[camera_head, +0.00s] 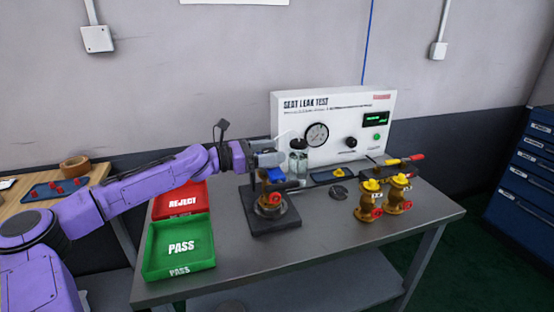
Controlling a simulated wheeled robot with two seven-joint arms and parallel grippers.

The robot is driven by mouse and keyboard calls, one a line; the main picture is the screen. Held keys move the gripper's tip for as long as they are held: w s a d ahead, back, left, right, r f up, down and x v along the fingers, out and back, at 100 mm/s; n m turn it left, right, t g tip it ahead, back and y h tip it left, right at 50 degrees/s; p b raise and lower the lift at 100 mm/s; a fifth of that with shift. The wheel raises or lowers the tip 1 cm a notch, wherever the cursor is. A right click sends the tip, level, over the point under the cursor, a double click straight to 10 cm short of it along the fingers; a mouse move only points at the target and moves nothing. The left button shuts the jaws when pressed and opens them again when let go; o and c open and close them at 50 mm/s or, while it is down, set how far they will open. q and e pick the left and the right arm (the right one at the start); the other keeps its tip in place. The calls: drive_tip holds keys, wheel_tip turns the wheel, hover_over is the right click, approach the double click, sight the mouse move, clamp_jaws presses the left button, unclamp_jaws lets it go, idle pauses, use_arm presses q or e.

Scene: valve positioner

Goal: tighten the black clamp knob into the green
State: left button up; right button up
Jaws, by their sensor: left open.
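My left gripper (296,160) reaches in from the left, above and just behind the clamp fixture (285,222). Its fingers are open, and a clear jar-like shape shows beside them. The fixture is a dark base plate with an upright post. A brass valve with a red part (271,198) sits in it, with a blue piece (276,174) above. I cannot clearly make out the black clamp knob or a green mark on the fixture; the gripper covers its top. A black knob (351,142) shows on the white seat leak test panel (335,118), right of the gauge (317,134). My right gripper is out of view.
A red REJECT tray (181,202) and a green PASS tray (180,247) stand at the left of the grey table (330,240). Two brass valves (370,201) (397,194) stand at the right. Tools with red and yellow handles (404,160) lie behind them. The front middle is clear.

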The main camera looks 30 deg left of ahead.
use_arm(q)
drive_tip(key=shift+x, duration=0.8)
drive_tip(key=shift+r, duration=0.1)
drive_tip(key=c, duration=1)
drive_tip(key=shift+d, duration=0.1)
